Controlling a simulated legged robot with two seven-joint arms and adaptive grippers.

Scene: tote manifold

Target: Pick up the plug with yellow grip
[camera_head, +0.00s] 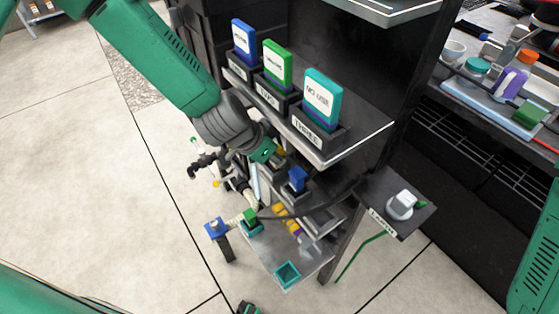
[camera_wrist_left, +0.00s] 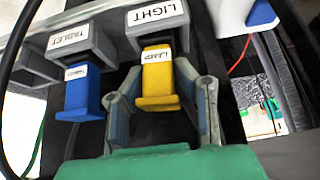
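The plug with yellow grip (camera_wrist_left: 158,88) sits in a grey socket labelled LIGHT (camera_wrist_left: 157,22) in the left wrist view. A small white label is on its upper part. My left gripper (camera_wrist_left: 163,92) is open, with one grey finger on each side of the yellow grip. Gaps show between the grip and both fingers. In the head view my left gripper (camera_head: 273,157) reaches in below the upper shelf, and its fingers are mostly hidden there.
A blue plug (camera_wrist_left: 80,92) is in the TABLET socket (camera_wrist_left: 80,42), close left of the gripper. The upper shelf (camera_head: 345,147) carries several labelled holders above my wrist. A lower tray (camera_head: 262,262) and a side socket plate (camera_head: 415,220) stand nearby. A dark cable crosses the rack.

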